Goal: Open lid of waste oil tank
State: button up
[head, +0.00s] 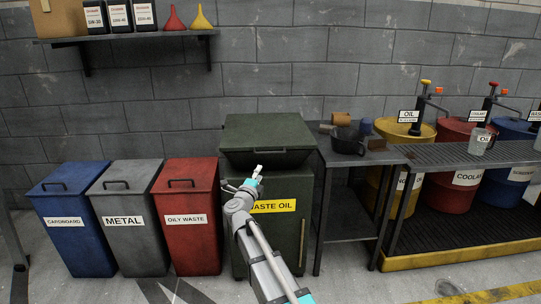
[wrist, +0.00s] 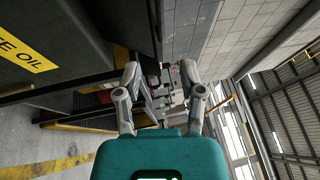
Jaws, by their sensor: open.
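The waste oil tank (head: 312,215) is a dark green box with a yellow WASTE OIL label (head: 283,206). Its dark green lid (head: 268,132) lies over the top and looks closed, with a thin bar handle (head: 283,151) on its front. My gripper (head: 258,169) is in front of the tank, just below the handle in the head view; I see no contact. In the wrist view, my gripper (wrist: 160,73) has its two fingers spread with nothing held between them. The tank's dark side and its label (wrist: 25,52) fill the left of that view.
Red (head: 193,225), grey (head: 128,225) and blue (head: 75,230) lidded bins stand left of the tank. A dark metal table (head: 390,157) with a black pan (head: 347,143) stands close on the right, then several drums on a rack. A shelf (head: 130,40) hangs on the wall above.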

aim_at(270, 153)
jog(key=shift+w, duration=0.1)
jog(key=p+x, duration=0.2)
jog(key=x, duration=1.1)
jog(key=shift+w+d+r, duration=0.1)
jog(key=shift+w, duration=0.2)
grip_shut()
